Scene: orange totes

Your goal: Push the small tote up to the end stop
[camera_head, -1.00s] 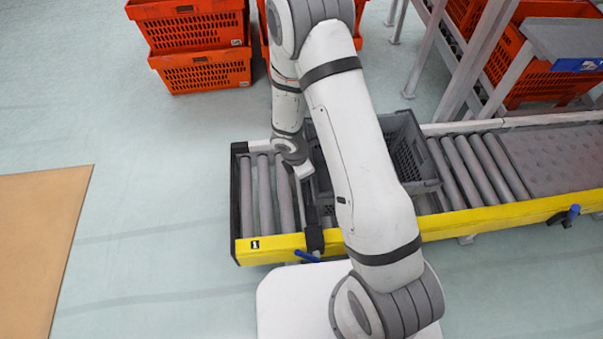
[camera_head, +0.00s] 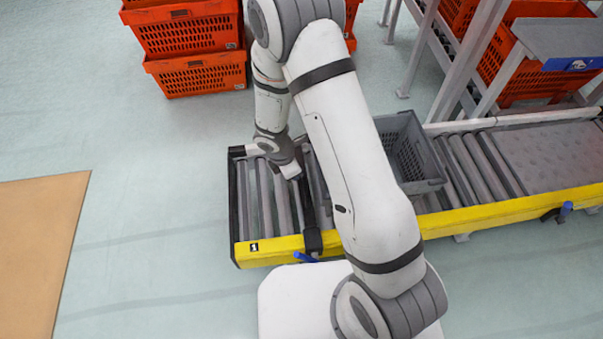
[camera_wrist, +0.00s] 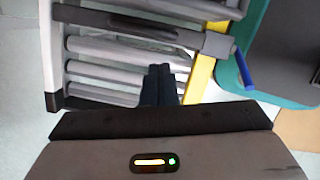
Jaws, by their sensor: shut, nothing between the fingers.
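The small grey tote (camera_head: 423,171) stands on the roller conveyor in the head view. My arm hides its left part. A black crossbar (camera_head: 311,215) with a blue handle lies over the rollers left of the tote and looks like the stop. A strip of rollers shows between it and my arm. It also shows in the wrist view (camera_wrist: 130,25). My gripper (camera_head: 292,171) is low over the rollers, left of the crossbar and away from the tote's visible part. In the wrist view its dark fingers (camera_wrist: 158,85) are together and empty. The tote is not recognisable there.
The conveyor has a yellow front rail (camera_head: 480,217) and a black left end plate (camera_head: 235,205). Stacked orange totes (camera_head: 200,72) stand on the floor behind. A grey metal frame (camera_head: 465,65) rises at the back right.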

